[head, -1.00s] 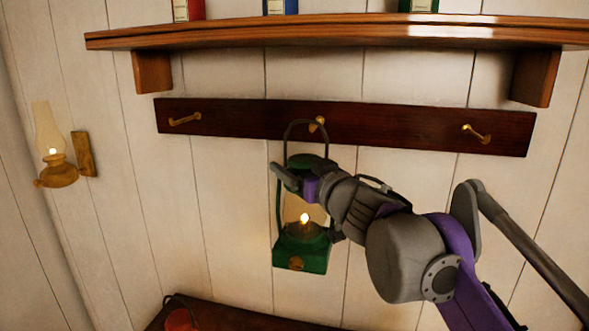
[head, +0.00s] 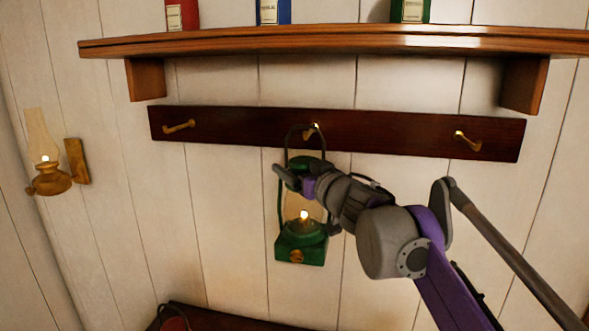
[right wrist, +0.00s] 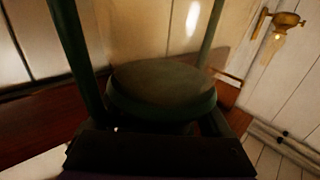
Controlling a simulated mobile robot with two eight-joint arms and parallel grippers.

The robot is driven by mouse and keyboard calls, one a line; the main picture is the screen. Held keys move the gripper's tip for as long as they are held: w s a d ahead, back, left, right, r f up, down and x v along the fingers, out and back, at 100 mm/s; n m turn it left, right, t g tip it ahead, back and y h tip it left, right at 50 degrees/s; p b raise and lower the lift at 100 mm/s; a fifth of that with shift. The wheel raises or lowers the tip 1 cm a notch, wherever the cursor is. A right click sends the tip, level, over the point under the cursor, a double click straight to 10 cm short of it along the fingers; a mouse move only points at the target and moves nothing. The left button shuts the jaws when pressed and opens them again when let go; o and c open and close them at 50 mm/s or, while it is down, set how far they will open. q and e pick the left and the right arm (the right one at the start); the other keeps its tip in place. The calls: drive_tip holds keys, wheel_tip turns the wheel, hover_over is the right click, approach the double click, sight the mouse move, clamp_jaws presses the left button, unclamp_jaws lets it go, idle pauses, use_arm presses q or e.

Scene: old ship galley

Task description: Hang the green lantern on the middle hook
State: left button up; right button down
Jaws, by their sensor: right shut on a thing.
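The green lantern (head: 301,242) hangs upright in my right gripper (head: 293,182), in front of the plank wall, its flame lit. The gripper is shut on it near its top; the lantern's green cap (right wrist: 162,88) fills the middle of the right wrist view. Its dark wire handle stands up, and the top of the loop overlaps the brass middle hook (head: 311,132) in the head view. I cannot tell whether the handle is over the hook or in front of it. The hook sits on a dark red-brown rail (head: 390,135). My left gripper is not in view.
Two more brass hooks, left (head: 180,126) and right (head: 467,141), are empty. A wooden shelf (head: 330,42) with red, blue and green boxes runs above the rail. A brass wall lamp (head: 48,180) is at the left. A dark surface (head: 215,318) with a red object lies below.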

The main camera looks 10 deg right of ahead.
drive_tip(key=shift+w+d, duration=0.2)
drive_tip(key=shift+w, duration=0.25)
drive_tip(key=shift+w+d+f+b, duration=0.25)
drive_tip(key=shift+w+f+b, duration=0.15)
drive_tip(key=shift+w+f, duration=0.2)
unclamp_jaws()
drive_tip(key=shift+f, duration=0.1)
